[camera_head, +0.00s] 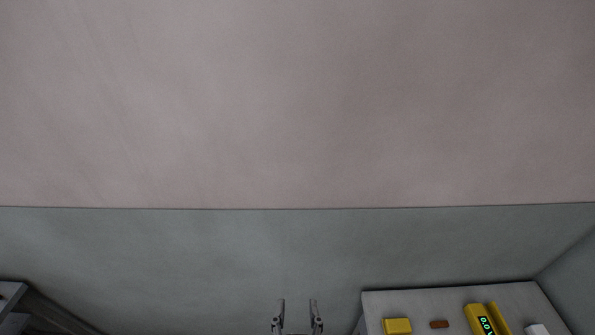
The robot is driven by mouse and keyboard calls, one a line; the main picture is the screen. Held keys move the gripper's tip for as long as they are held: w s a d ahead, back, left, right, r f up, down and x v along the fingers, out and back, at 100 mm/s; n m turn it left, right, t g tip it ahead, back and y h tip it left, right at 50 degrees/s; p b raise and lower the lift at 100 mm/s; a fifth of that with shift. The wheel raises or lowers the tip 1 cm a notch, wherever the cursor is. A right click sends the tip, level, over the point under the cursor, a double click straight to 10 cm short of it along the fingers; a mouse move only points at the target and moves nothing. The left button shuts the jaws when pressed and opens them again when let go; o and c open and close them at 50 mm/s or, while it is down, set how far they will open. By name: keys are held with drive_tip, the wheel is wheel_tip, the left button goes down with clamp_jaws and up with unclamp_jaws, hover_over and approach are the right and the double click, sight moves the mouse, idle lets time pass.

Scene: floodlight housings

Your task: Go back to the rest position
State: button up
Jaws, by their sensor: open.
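The rest of the gripper and my arm are cut off by the lower edge. It is left of the grey table and does not appear to touch anything.
A grey table (460,297) at the lower right bears a yellow block (397,326), a small brown piece (439,324), a yellow device with a lit display (480,318) and a white object (537,329). A dark-edged surface (12,296) shows at the lower left. The floor and wall between are bare.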

wheel_tip(320, 180, up, 20)
drive_tip(key=p, duration=1.7)
drive_tip(key=shift+r+p, duration=0.15)
drive_tip(key=shift+p, duration=0.25)
drive_tip(key=shift+d, duration=0.1)
